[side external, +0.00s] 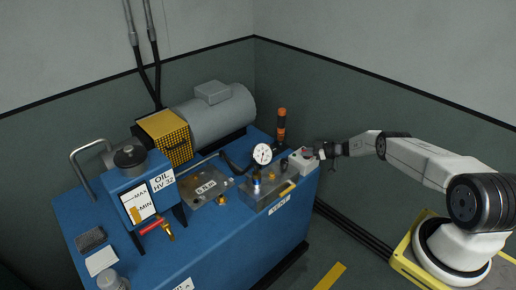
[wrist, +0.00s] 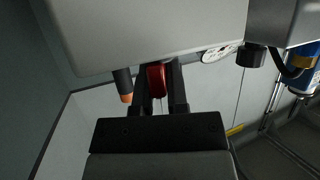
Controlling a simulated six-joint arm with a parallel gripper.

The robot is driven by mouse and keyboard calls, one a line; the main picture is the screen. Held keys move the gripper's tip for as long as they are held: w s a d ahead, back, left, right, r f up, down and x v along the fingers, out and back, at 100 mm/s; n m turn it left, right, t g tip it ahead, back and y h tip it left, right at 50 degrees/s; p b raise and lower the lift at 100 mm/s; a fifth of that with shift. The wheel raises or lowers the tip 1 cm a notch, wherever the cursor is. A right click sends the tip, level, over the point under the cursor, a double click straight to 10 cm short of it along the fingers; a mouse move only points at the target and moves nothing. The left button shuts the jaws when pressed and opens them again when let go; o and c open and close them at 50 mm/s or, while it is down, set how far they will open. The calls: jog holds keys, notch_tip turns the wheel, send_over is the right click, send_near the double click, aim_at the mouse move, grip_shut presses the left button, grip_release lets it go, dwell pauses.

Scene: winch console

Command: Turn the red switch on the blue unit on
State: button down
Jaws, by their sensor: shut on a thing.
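The blue unit (side external: 215,250) is a blue console in the side view. A small white switch box (side external: 301,163) sits at its right end, and a pale box face (wrist: 150,30) fills the top of the wrist view. The red switch (wrist: 156,78) sticks out from that box between my two dark fingers. In the side view only a little red (side external: 308,153) shows at the box top. My gripper (side external: 318,151) reaches in from the right; in the wrist view its fingers (wrist: 160,92) are shut on the red switch. Its on/off marking is not readable.
A pressure gauge (side external: 262,154) and a lever with an orange grip (side external: 281,118) stand close left of the switch box. A grey motor (side external: 221,115) and an oil tank (side external: 140,188) stand further left. Free floor lies right of the console.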

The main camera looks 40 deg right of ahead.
jog(key=shift+w+r, duration=0.1)
jog(key=c, duration=0.6)
grip_release()
jog(key=shift+c, duration=0.2)
jog(key=shift+s+d, duration=0.1)
jog(key=shift+s, duration=0.15)
jog(key=shift+s, duration=0.15)
jog(key=v, duration=0.7)
jog(key=shift+r, duration=0.1)
